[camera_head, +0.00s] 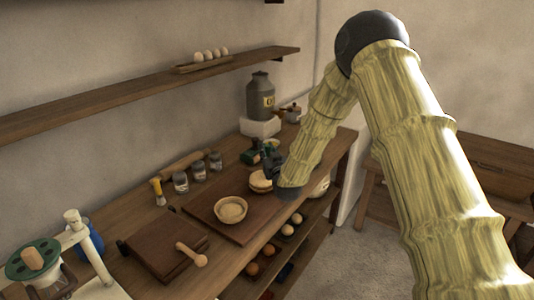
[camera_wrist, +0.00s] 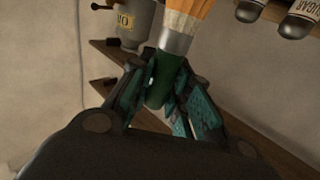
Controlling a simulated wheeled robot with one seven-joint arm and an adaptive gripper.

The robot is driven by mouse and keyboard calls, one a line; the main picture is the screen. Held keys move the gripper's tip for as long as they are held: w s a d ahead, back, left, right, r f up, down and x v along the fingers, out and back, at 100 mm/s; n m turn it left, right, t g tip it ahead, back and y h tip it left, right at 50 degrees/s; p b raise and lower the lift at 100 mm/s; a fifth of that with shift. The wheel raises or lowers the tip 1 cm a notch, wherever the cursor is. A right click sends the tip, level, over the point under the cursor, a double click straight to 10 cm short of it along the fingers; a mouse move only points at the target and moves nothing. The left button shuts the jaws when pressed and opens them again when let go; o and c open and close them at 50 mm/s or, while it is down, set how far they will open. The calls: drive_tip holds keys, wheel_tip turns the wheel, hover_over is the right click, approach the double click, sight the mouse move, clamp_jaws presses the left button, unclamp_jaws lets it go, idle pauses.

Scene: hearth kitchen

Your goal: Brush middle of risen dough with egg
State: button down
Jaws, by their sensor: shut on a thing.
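My gripper (camera_wrist: 160,85) is shut on the green handle of a brush (camera_wrist: 175,40), which has a metal ferrule and orange bristles. The bristles run out of the top of the wrist view. In the head view my gripper (camera_head: 262,157) is over the far part of the counter, beside a round pale item (camera_head: 262,181) that my arm partly hides. A pale bowl (camera_head: 231,210) with cream-coloured contents sits on a dark board (camera_head: 205,203). I cannot tell for sure which of the two is the dough or the egg. The held brush's bristles are not clear in the head view.
A yellow-handled tool (camera_head: 158,192), several jars (camera_head: 181,182) and a rolling pin (camera_head: 186,162) line the wall side. A wooden mallet-like tool (camera_head: 192,254) lies on a dark block at the front. A grey milk can (camera_head: 261,97) stands at the back. A shelf (camera_head: 130,91) runs above.

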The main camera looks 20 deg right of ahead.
drive_tip(key=shift+f+b, duration=1.25)
drive_tip(key=shift+f, duration=0.55)
idle(0.5)
drive_tip(key=shift+a, duration=0.1)
drive_tip(key=shift+w+a+b, duration=0.6)
drive_tip(key=shift+w+a, duration=0.4)
drive_tip(key=shift+w, duration=0.2)
drive_tip(key=shift+r, duration=0.1)
drive_tip(key=shift+s+d, duration=0.1)
drive_tip(key=shift+s+d+r, duration=0.2)
drive_tip(key=shift+s+d, duration=0.75)
drive_tip(key=shift+s, duration=0.15)
drive_tip(key=shift+b, duration=0.4)
